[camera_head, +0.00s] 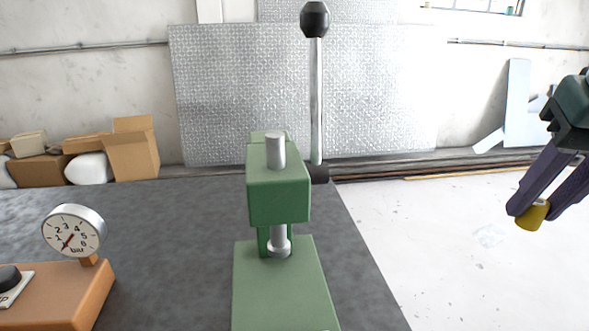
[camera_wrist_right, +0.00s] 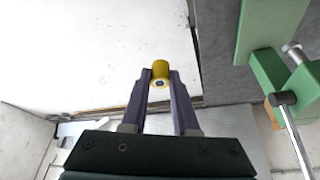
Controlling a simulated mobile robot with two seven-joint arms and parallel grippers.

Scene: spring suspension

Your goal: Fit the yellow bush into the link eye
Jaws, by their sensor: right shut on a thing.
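The yellow bush (camera_head: 532,216) is held between the fingertips of my right gripper (camera_head: 528,208), at the right of the head view, out past the table's right edge. In the right wrist view the bush (camera_wrist_right: 160,70) sits between the two purple fingers of the right gripper (camera_wrist_right: 160,84), with its dark bore facing the camera. No link eye can be made out in either view. My left gripper is not in view.
A green press (camera_head: 278,195) with a tall black-knobbed lever (camera_head: 316,90) stands on the dark table (camera_head: 170,235). A pressure gauge (camera_head: 73,231) on an orange base (camera_head: 80,290) is at the left.

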